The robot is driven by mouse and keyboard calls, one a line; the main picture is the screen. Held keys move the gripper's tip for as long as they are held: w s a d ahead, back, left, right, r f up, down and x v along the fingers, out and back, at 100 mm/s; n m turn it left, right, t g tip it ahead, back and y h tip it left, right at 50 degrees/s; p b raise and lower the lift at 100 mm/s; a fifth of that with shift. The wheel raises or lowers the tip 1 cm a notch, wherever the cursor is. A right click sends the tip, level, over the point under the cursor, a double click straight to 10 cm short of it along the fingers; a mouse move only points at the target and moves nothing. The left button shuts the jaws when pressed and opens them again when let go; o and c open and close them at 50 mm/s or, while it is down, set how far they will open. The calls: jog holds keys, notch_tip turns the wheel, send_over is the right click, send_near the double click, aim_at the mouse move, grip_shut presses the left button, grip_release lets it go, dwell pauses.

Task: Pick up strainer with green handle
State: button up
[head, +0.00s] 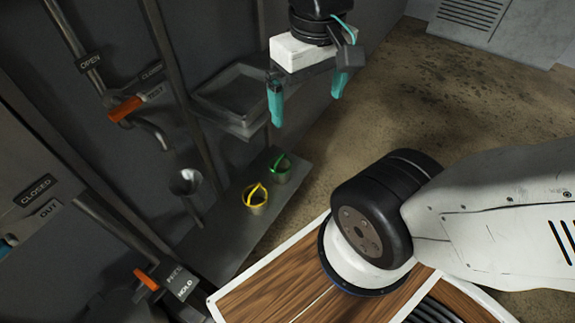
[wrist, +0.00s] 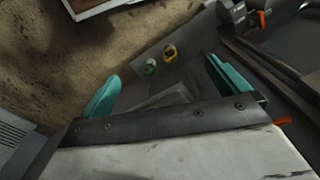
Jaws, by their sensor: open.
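The strainer with the green handle (head: 281,172) stands on a low grey shelf (head: 225,228), near the shelf's far end. A strainer with a yellow handle (head: 257,197) stands close beside it, nearer to me. My gripper (head: 306,97) is open and empty, with its teal fingers pointing down, above and beyond the strainers. In the wrist view the green-handled strainer (wrist: 150,68) shows small between the two teal fingers of my gripper (wrist: 160,92), with the yellow-handled strainer (wrist: 170,51) to its upper right. Both strainers are well apart from the fingers.
A grey tray (head: 232,95) juts from the wall behind the strainers. A metal funnel (head: 186,182) hangs left of them. Pipes and orange-handled valves (head: 127,108) line the dark wall. Brown floor (head: 430,100) is open to the right.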

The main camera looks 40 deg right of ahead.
jog(key=w+d+f+m+g, duration=0.1)
jog(key=w+d+f+g, duration=0.1)
jog(key=w+d+f, duration=0.5)
jog(key=w+d+f+m+g, duration=0.1)
jog(key=w+d+f+g, duration=0.1)
jog(key=w+d+f, duration=0.5)
jog(key=w+d+f+n+t, duration=0.1)
jog(key=w+d+f, duration=0.15)
jog(key=f, duration=0.95)
jog(key=w+d+f, duration=0.1)
jog(key=d+f, duration=0.3)
jog(key=f, duration=0.8)
jog(key=n+t+y, duration=0.2)
jog(key=n+t, duration=0.1)
jog(key=t, duration=1.2)
send_near(284, 167)
jog(key=x, duration=0.3)
jog(key=shift+w+f, duration=0.1)
jog(key=shift+f, duration=0.2)
jog(key=x, duration=0.7)
jog(key=shift+w+a, duration=0.1)
jog(key=shift+w, duration=0.35)
